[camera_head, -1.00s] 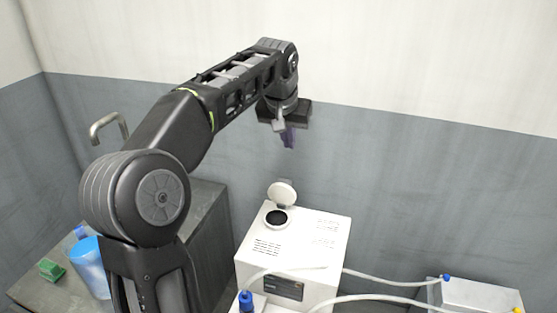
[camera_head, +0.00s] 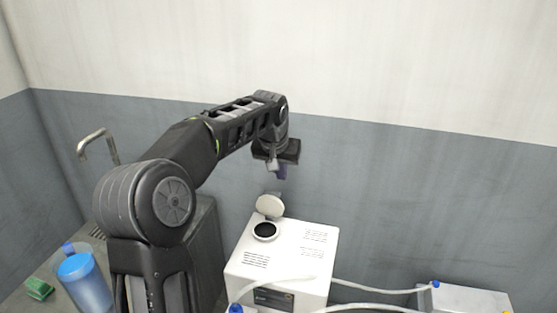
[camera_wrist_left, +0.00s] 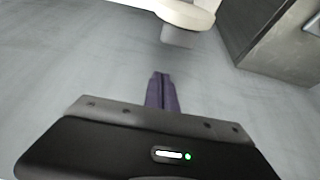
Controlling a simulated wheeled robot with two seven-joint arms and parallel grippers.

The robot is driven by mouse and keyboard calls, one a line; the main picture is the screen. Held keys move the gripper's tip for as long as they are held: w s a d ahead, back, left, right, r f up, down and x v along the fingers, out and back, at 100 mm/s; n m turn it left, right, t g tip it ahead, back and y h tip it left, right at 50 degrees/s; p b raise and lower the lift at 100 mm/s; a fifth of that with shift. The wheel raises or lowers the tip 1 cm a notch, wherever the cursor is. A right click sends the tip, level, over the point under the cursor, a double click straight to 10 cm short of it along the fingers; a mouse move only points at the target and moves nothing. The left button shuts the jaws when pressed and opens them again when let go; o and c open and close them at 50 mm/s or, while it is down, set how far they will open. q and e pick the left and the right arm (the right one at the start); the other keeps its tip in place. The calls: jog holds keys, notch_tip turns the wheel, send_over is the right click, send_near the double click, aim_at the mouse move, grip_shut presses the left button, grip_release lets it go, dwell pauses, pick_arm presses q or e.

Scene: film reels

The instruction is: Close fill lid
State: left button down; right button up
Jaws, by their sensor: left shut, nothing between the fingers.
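The fill lid (camera_head: 270,206) is a round off-white flap standing raised at the back edge of the dark round fill opening (camera_head: 265,231). Both are on top of the white machine (camera_head: 305,262). My left gripper (camera_head: 282,173) hangs above and behind the lid, pointing down, apart from it. Its purple fingers are shut and empty, also in the left wrist view (camera_wrist_left: 161,88). In that wrist view a pale rounded part, which looks like the lid (camera_wrist_left: 185,12), shows at the top, blurred. My right gripper is not in view.
Clear tubes (camera_head: 370,288) run from the machine toward a pale box (camera_head: 470,299) at right. A blue container (camera_head: 85,283), a green sponge (camera_head: 39,289) and a tap (camera_head: 97,137) are at left. The grey wall stands behind the machine.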

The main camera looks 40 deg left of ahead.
aim_at(272, 203)
pick_arm(q)
jog(key=shift+s+d+f, duration=0.2)
jog(key=shift+s, duration=0.35)
jog(key=shift+s+d+f, duration=0.2)
jog(key=shift+s, duration=0.4)
jog(key=shift+s+d+f, duration=0.2)
jog(key=shift+s, duration=0.35)
